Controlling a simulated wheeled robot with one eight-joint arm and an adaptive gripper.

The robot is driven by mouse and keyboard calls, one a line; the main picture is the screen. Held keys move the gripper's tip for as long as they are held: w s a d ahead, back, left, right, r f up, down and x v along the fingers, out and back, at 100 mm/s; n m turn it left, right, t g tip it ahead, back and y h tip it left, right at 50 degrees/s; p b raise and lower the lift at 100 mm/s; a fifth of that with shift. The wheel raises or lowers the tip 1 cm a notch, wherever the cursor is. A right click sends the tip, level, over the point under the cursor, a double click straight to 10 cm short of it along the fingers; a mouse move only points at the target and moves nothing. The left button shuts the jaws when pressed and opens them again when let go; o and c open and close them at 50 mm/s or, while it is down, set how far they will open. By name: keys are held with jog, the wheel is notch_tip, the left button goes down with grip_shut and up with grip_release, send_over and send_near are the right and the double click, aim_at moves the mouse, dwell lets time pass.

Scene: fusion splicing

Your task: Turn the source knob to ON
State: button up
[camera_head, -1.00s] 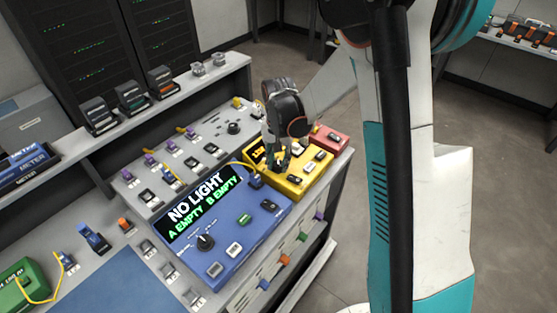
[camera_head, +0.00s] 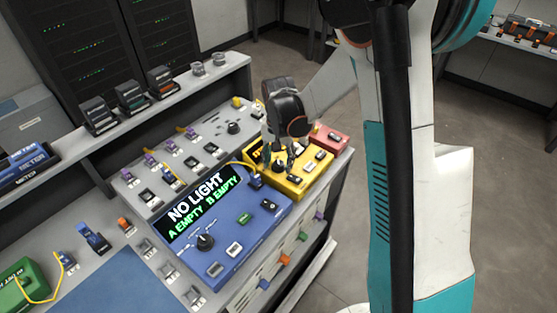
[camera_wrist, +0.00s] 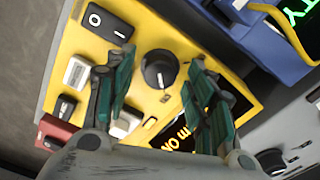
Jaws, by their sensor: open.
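The yellow source box (camera_head: 318,175) sits on the bench, right of the blue splicer unit. Its black round knob (camera_wrist: 159,68) shows in the wrist view with a light mark on its rim. It also shows between the fingers in the head view (camera_head: 278,165). My gripper (camera_wrist: 160,62) is open over the box, with one finger on each side of the knob and visible gaps between.
The blue unit (camera_head: 225,245) beside the box shows "NO LIGHT" and "A EMPTY B EMPTY". A yellow cable (camera_head: 240,164) runs to its port. A black rocker switch (camera_wrist: 108,22) and smaller buttons lie near my fingers. A red box (camera_head: 332,138) stands behind.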

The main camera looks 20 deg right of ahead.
aim_at(279, 164)
notch_tip(279, 164, up, 12)
dwell(0.5)
dwell(0.3)
jog(key=s+r+n+t, duration=0.3)
jog(key=s+r, duration=0.5)
jog(key=s, duration=0.3)
jog(key=s+n+t, duration=0.4)
jog(key=s, duration=0.7)
jog(key=shift+s, duration=0.3)
jog(key=shift+r, duration=0.1)
